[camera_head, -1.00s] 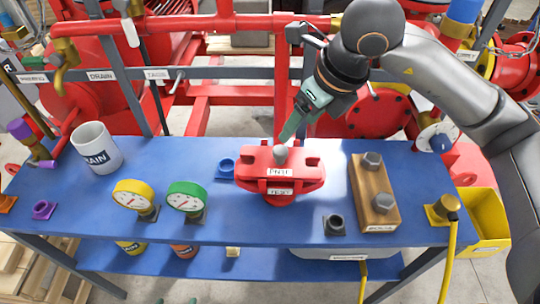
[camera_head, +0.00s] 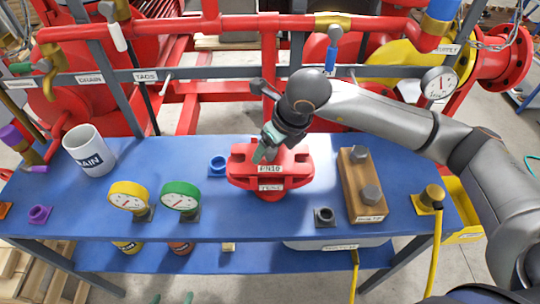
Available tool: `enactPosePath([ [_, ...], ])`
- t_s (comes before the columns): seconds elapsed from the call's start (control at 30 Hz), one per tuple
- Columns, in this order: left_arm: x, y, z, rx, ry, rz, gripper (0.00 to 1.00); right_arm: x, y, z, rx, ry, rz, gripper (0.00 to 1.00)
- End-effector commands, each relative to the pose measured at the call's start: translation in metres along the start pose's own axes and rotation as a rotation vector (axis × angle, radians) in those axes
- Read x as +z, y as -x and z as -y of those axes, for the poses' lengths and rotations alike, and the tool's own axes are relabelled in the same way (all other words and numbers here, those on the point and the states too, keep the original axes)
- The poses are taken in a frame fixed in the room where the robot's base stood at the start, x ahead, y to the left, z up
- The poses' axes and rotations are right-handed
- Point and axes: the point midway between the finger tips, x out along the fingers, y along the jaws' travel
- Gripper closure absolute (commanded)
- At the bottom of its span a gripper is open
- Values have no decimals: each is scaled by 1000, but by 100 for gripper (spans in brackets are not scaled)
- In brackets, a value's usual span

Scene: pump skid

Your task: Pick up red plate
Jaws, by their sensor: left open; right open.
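The red plate (camera_head: 242,168) is the upper, lobed part of a red stack on the blue table, with a label that seems to read PN10. A lower red part (camera_head: 270,195) with a second label sits beneath it. My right gripper (camera_head: 261,152) reaches in from the right and points down over the middle of the plate. It is open, and its fingers hide the grey knob on top; whether they touch it I cannot tell. My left gripper (camera_head: 172,298) shows only as two green fingertips, apart and empty, at the bottom edge.
On the blue table (camera_head: 235,222) stand a white mug (camera_head: 88,150), a yellow gauge (camera_head: 128,196), a green gauge (camera_head: 180,196), a wooden block with bolts (camera_head: 360,185) and a brass fitting with a yellow hose (camera_head: 428,198). Red pipes run behind. The front middle is clear.

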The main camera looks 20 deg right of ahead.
Motion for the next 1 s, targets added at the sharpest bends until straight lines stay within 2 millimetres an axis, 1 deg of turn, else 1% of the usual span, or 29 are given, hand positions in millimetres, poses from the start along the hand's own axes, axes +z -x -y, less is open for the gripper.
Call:
enactPosePath([
  [0.17,0,0,0,0,1,0,11,0,0,0,0,0,0,28],
  [0.8,0,0,0,-1,1,0,11,0,0,0,0,0,0,100],
  [1.0,0,0,0,-1,1,0,11,0,0,0,0,0,0,100],
])
